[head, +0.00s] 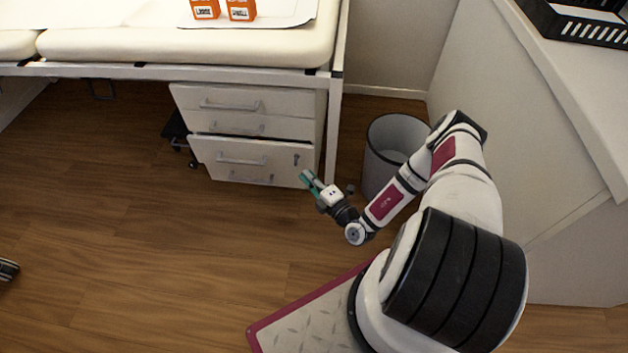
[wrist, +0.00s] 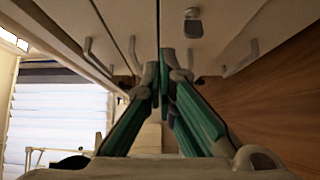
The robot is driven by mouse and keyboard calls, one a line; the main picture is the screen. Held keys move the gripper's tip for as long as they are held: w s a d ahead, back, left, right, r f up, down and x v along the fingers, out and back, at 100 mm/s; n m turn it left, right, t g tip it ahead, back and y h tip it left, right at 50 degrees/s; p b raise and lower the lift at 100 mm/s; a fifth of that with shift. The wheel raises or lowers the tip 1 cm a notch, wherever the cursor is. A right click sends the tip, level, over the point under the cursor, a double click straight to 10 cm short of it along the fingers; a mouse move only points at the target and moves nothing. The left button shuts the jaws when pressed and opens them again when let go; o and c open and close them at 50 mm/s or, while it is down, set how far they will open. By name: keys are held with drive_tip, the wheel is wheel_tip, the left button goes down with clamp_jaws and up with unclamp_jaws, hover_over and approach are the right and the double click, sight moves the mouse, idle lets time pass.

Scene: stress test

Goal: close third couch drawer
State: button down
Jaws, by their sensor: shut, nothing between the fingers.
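A white drawer unit (head: 308,130) stands under the couch, with several drawer fronts and grey bar handles. The third drawer (head: 215,156) appears to stand out from the unit, with a small lock near its right edge; how far is hard to tell. My gripper (head: 306,177) is at the right edge of this drawer's front, low down, with teal fingers. In the wrist view my gripper (wrist: 164,68) is shut and empty, its tips close to pale drawer fronts with bar handles and a grey lock (wrist: 193,22). Whether the tips touch is unclear.
A grey bin (head: 385,135) stands right of the drawers, beside my arm. A white counter (head: 540,150) is at the right.

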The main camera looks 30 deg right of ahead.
sight(301, 147)
drive_tip(key=shift+w+d+b, duration=0.2)
drive_tip(key=shift+w+b, duration=0.3)
drive_tip(key=shift+w, duration=1)
drive_tip(key=shift+w+d+b, duration=0.25)
drive_tip(key=shift+w+b, duration=0.3)
drive_tip(key=shift+w, duration=0.95)
drive_tip(key=shift+w+d+b, duration=0.2)
drive_tip(key=shift+w+b, duration=0.3)
drive_tip(key=shift+w, duration=1)
drive_tip(key=w+d, duration=0.1)
drive_tip(key=w+d+b, duration=0.1)
drive_tip(key=w, duration=0.1)
drive_tip(key=shift+d+r, duration=0.1)
drive_tip(key=shift+w, duration=0.1)
